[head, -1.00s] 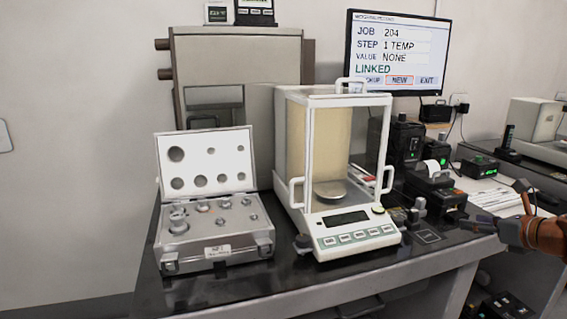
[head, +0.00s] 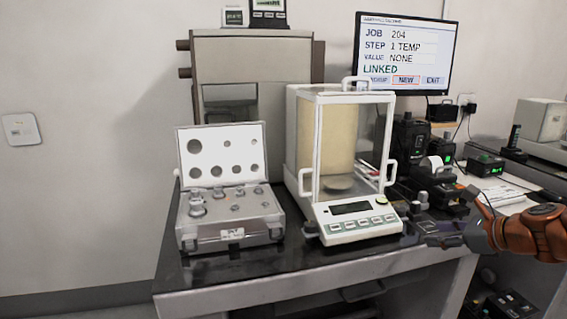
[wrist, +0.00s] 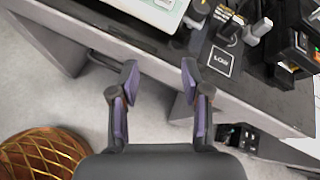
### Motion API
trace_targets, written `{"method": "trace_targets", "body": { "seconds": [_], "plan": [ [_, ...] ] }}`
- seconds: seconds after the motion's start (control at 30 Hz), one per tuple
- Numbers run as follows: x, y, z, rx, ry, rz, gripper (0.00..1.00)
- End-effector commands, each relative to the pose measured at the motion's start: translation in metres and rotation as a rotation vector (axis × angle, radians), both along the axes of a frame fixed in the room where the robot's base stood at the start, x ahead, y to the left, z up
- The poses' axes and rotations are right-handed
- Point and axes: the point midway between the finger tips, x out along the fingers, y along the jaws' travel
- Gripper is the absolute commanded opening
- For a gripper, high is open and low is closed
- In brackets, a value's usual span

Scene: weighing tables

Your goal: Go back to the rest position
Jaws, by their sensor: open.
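My gripper (wrist: 159,82) is open and empty in the wrist view, its two purple-grey fingers spread apart above the table's front edge and the floor. In the head view, my gripper (head: 462,226) is at the right, at the end of my orange arm, just to the right of the front of the glass-cased balance (head: 352,222). Its fingertips are small in that view. No object is between the fingers.
The dark table (head: 190,275) bears the balance and an open case of weights (head: 231,237). A monitor (head: 405,55) stands behind. Black devices and a small printer (head: 433,165) crowd the table's right. A woven gold object (wrist: 42,155) sits at lower left in the wrist view.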

Motion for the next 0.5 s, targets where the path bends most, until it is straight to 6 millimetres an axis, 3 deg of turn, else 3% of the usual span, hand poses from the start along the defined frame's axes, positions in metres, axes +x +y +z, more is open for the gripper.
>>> {"method": "trace_targets", "body": {
  "seconds": [0.17, 0.27, 0.4, 0.5],
  "plan": [
    [-0.021, 0.081, -0.016, -0.212, 0.011, 0.290, 0.47],
    [-0.047, 0.133, -0.034, -0.375, 0.011, 0.523, 0.47],
    [-0.102, 0.191, -0.064, -0.604, 0.006, 0.891, 0.47],
    [-0.153, 0.219, -0.089, -0.755, 0.002, 1.181, 0.47]
  ]
}}
